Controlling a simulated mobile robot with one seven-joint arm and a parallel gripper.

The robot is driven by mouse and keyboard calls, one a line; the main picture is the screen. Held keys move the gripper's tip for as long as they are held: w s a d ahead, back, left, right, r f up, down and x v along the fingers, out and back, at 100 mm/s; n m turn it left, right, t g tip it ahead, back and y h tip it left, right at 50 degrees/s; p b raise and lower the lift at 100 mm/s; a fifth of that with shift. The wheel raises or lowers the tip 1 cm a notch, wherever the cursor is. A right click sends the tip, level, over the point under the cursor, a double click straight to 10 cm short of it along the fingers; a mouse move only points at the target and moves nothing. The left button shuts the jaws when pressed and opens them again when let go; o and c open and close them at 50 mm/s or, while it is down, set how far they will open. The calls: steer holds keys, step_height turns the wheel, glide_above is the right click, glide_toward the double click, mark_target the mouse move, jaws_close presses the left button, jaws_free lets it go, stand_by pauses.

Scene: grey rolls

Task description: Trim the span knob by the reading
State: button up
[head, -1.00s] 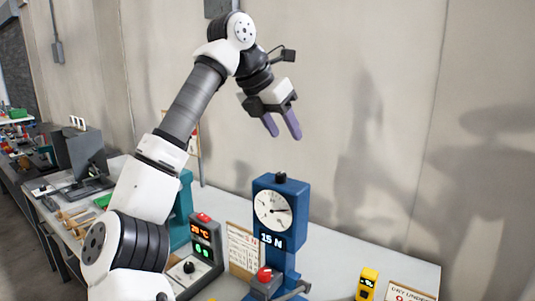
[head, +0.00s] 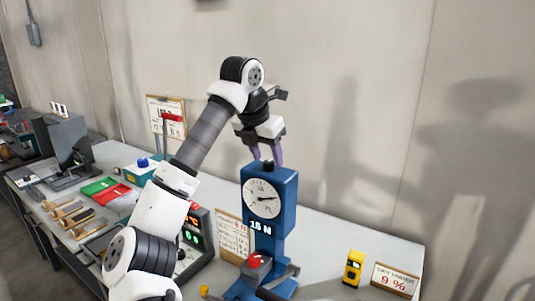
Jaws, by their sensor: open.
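A blue test gauge (head: 282,215) stands on the bench with a round white dial (head: 262,198) on its front. The dial's dark pointer points right and slightly up, and a "15 N" label (head: 260,227) sits below it. A small black knob (head: 268,166) is on top of the gauge. My gripper (head: 267,158) is open and points down, its purple fingers on either side of the knob in the picture. I cannot tell whether they touch it.
A red button (head: 257,260) is on the gauge's base. A control box with lit displays (head: 195,235) stands left, partly behind my arm. A printed board (head: 231,235) stands between them. A yellow meter (head: 353,268) and a sign (head: 395,281) stand right.

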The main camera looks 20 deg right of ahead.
steer(key=shift+x, duration=0.75)
steer(key=shift+c, duration=0.4)
steer(key=c, duration=0.9)
